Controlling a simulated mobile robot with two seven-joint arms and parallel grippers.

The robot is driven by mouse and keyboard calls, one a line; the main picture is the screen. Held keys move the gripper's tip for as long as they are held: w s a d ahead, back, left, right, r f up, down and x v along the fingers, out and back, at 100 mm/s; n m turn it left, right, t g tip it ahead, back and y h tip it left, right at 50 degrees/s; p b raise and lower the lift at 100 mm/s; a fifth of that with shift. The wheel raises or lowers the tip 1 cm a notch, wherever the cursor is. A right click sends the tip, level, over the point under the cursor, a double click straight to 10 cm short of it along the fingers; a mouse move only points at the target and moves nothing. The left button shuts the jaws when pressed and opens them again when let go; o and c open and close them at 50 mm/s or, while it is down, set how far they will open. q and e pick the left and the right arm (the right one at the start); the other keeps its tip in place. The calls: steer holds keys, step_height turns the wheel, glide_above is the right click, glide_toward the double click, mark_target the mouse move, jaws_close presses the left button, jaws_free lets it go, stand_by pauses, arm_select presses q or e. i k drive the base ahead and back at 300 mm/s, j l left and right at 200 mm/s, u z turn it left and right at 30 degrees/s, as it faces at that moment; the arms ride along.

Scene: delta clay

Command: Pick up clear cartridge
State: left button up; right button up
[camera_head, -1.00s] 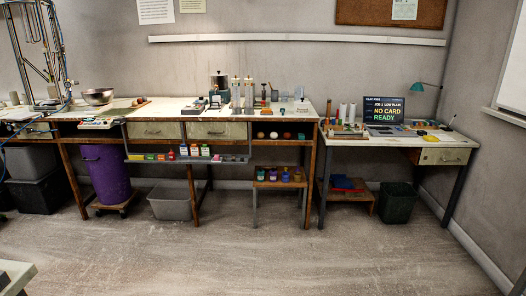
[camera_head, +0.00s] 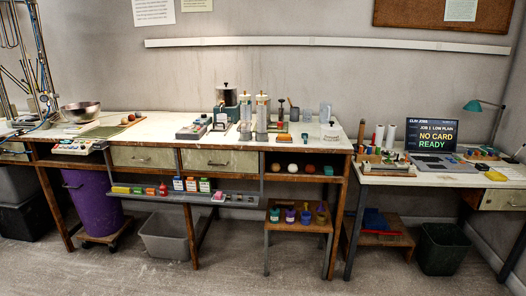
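Two upright clear tubes stand side by side on the long workbench (camera_head: 150,129), a left one (camera_head: 245,115) and a right one (camera_head: 262,113), each with a pale top. They look like clear cartridges, but I cannot tell whether they stand free or sit in a holder. Smaller clear containers stand to their right, one (camera_head: 307,115) beside another (camera_head: 325,113). I cannot tell for sure which of these is the clear cartridge. Neither of my grippers is in view.
A side table (camera_head: 420,178) holds a laptop (camera_head: 431,137). Below are a purple bin (camera_head: 92,205), a grey bin (camera_head: 167,237) and a small stool (camera_head: 298,222). The floor in front is clear.

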mark_target(245, 108)
steer(key=i+u, duration=0.35)
steer(key=i, duration=0.25)
steer(key=i+l+u, duration=0.1)
steer(key=i+u, duration=0.25)
steer(key=i, duration=0.25)
steer(key=i+j, duration=0.15)
steer(key=i, duration=0.25)
steer(key=i+j+z, duration=0.1)
steer(key=i, duration=0.25)
steer(key=i+j+z, duration=0.1)
steer(key=i+j, duration=0.15)
steer(key=i, duration=0.15)
steer(key=i+j+z, duration=0.5)
steer(key=j, duration=0.3)
